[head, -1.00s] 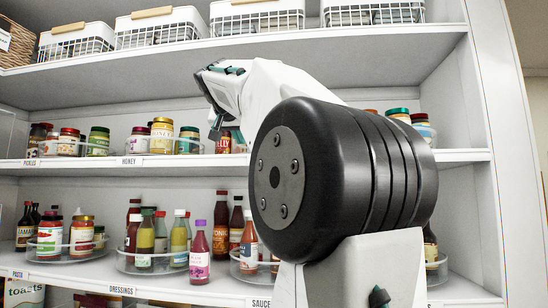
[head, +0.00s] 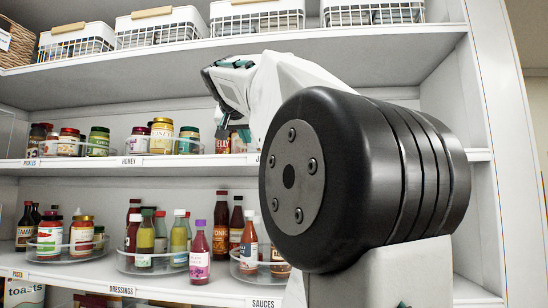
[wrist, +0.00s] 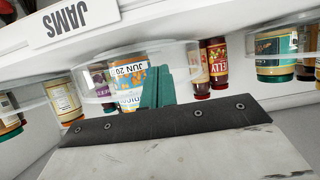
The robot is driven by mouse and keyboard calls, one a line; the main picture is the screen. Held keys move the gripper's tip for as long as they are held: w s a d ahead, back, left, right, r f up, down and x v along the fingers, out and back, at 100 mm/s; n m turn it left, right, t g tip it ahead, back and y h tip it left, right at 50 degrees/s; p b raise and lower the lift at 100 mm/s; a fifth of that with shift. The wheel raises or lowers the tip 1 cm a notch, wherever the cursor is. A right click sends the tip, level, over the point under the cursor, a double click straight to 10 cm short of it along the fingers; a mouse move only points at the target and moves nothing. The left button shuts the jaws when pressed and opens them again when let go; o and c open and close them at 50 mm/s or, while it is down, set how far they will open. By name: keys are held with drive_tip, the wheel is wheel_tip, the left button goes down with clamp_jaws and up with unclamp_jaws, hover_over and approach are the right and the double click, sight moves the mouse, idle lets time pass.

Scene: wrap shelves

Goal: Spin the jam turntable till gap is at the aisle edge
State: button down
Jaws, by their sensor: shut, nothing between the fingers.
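The jam turntable's clear rim (wrist: 180,52) shows behind the upside-down JAMS label (wrist: 75,20) in the wrist view. A jar with a "JUN 20" label (wrist: 128,88) and a purple-labelled jar (wrist: 103,82) stand within that rim. My gripper (wrist: 158,86) has its teal fingers together with nothing between them, beside the "JUN 20" jar; I cannot tell whether they touch the rim. In the head view my gripper (head: 232,128) is at the middle shelf, by a jelly jar (head: 238,143). My arm hides most of the turntable there, and I cannot make out its gap.
The honey turntable (head: 160,146) is left on the same shelf. Bottles on the sauces turntable (head: 245,265) stand below. White baskets (head: 257,20) are above.

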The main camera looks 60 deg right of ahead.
drive_tip(key=shift+s, duration=0.15)
drive_tip(key=shift+s+d, duration=0.2)
drive_tip(key=shift+s, duration=0.8)
drive_tip(key=shift+s+r, duration=0.1)
drive_tip(key=shift+s+d, duration=0.2)
drive_tip(key=shift+s, duration=0.85)
drive_tip(key=shift+s+d, duration=0.3)
drive_tip(key=shift+s, duration=0.2)
drive_tip(key=shift+s+d, duration=0.25)
drive_tip(key=shift+s, duration=0.25)
drive_tip(key=shift+s+d, duration=0.1)
